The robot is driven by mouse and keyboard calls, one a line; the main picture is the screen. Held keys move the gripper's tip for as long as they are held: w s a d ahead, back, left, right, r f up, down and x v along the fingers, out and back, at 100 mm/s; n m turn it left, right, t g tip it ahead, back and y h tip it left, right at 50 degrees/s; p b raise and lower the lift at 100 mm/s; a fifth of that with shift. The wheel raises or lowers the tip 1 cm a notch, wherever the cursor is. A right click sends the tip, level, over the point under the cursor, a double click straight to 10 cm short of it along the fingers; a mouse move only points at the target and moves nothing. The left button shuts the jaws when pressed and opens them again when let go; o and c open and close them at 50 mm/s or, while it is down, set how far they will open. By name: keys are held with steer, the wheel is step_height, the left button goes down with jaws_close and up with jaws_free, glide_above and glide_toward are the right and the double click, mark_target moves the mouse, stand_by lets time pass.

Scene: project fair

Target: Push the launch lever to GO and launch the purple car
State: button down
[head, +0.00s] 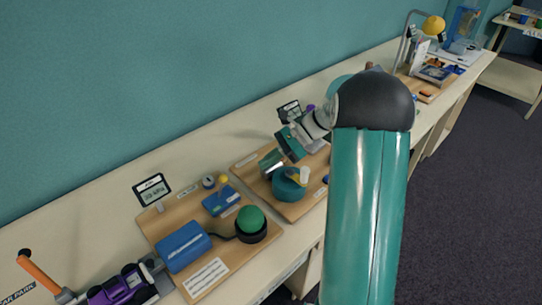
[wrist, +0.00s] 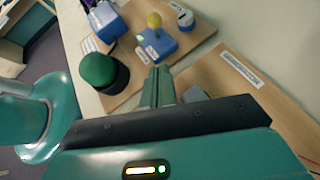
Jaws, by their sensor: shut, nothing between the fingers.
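My gripper (wrist: 157,84) is shut and empty, above the board's edge and apart from the lever. The car is outside the wrist view.
A green dome button (head: 251,219) on a black base stands beside the lever; it also shows in the wrist view (wrist: 98,69). A small display (head: 151,189) stands behind the board.

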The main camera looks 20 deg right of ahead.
mark_target(221, 186)
steer(key=x, duration=0.5)
steer(key=shift+a+f, duration=0.1)
steer(key=shift+a, duration=0.15)
steer(key=a, duration=0.4)
steer(key=shift+w+r, duration=0.35)
steer(key=shift+r, duration=0.05)
steer(key=shift+a+r, duration=0.1)
